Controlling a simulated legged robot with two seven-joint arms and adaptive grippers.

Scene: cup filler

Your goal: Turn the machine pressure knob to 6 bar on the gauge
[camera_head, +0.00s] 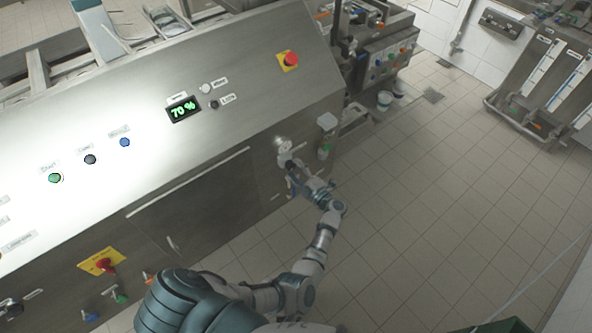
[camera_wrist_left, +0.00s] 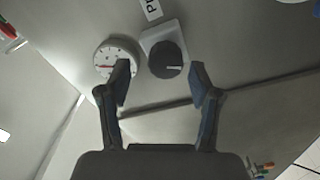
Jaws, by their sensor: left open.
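The pressure gauge (camera_wrist_left: 108,50) is a round white dial with a red needle pointing left in the wrist view; its numbers are too small to read. The black round knob (camera_wrist_left: 166,60), with a white mark towards its right side, sits on a pale square plate beside the gauge. My left gripper (camera_wrist_left: 160,80) is open, its fingers on either side of the knob in this view; I cannot tell whether they touch it. In the head view, the left gripper (camera_head: 290,166) is at the machine's front just below the gauge (camera_head: 282,144), and the knob is not clear there. My right gripper is not in view.
The machine's sloped panel (camera_head: 240,60) carries a green "70 %" display (camera_head: 184,110), a red emergency button (camera_head: 288,60) and several small buttons. Tiled floor (camera_head: 430,200) is open to the right.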

